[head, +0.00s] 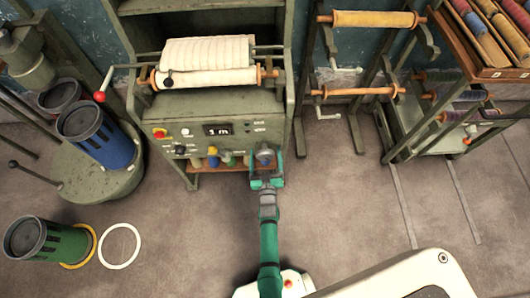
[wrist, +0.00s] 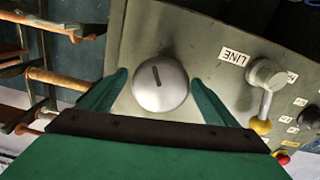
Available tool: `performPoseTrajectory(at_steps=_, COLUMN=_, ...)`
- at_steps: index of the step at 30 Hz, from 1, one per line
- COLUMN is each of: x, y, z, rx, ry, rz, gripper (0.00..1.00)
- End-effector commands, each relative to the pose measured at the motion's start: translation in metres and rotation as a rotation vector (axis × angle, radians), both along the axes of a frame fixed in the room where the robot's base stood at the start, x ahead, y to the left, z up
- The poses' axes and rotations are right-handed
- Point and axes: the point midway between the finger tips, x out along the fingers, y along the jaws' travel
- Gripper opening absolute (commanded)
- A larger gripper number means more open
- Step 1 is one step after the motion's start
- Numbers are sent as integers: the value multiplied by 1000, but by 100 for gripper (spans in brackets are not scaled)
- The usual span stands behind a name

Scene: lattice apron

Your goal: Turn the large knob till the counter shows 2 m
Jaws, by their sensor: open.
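The large knob (wrist: 163,92) is a round grey dial with a dark pointer mark on the machine's front panel. In the wrist view it sits between the two green fingers of my gripper (wrist: 160,78), with gaps on both sides. My gripper is open. In the head view my gripper (head: 266,176) is at the right end of the panel, in front of the large knob (head: 264,154). The counter (head: 218,130) is a dark display on the panel that reads 1 m.
A lever (wrist: 266,76) beside the label LINE (wrist: 233,57) is close to the knob. A cloth roll (head: 205,77) lies across the machine's top. Spool racks (head: 361,92) stand right. Open floor lies in front.

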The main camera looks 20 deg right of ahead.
Motion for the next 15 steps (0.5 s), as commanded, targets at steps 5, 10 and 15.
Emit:
performPoseTrajectory(at_steps=5, x=9, y=-2, z=0, rx=0, ry=1, rz=1, gripper=82)
performPoseTrajectory(at_steps=10, x=10, y=-2, z=0, rx=-1, ry=1, rz=2, gripper=82)
performPoseTrajectory(at_steps=15, x=10, y=-2, z=0, rx=-1, ry=1, rz=2, gripper=68)
